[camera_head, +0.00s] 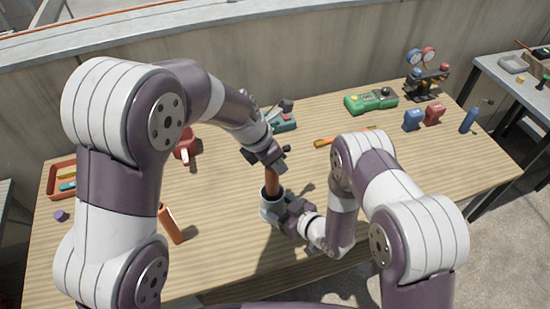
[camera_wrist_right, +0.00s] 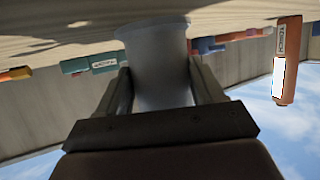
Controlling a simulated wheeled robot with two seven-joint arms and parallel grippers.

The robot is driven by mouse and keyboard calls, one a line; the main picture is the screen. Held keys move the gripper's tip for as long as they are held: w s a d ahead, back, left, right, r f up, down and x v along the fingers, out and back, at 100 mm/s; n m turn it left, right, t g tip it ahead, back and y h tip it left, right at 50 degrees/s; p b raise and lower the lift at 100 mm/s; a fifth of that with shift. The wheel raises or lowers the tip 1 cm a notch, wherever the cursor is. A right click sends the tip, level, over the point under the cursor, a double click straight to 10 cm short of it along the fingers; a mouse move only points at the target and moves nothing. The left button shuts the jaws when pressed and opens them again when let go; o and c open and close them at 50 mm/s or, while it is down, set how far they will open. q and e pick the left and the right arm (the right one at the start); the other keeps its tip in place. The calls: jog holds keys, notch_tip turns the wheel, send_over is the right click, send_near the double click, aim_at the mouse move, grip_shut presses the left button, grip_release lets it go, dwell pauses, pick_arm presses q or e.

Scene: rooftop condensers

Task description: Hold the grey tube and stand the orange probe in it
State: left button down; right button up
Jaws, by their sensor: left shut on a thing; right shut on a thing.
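The orange probe (camera_head: 272,183) is upright below my left gripper (camera_head: 267,161), which is shut on its top end. The grey tube (camera_head: 267,212) stands upright directly under it, and the probe's lower end is at the tube's dark mouth. It looks to be inside the rim, but how deep I cannot tell. My right gripper (camera_head: 284,212) is shut around the tube from the right. The right wrist view, upside down, shows the tube (camera_wrist_right: 157,65) between my two right fingers (camera_wrist_right: 160,88). The probe does not show there.
A red tray (camera_head: 58,190), a green meter (camera_head: 371,101), a gauge set (camera_head: 426,78) and blue and red items stand around.

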pick_arm(q)
jog(key=shift+f, duration=0.15)
jog(key=shift+f, duration=0.45)
jog(key=shift+f, duration=0.1)
jog(key=shift+f, duration=0.45)
jog(key=shift+f, duration=0.2)
dwell(0.4)
jog(key=c, duration=0.7)
grip_release()
jog(key=shift+r, duration=0.1)
jog(key=v, duration=1.1)
jog(key=shift+r, duration=0.4)
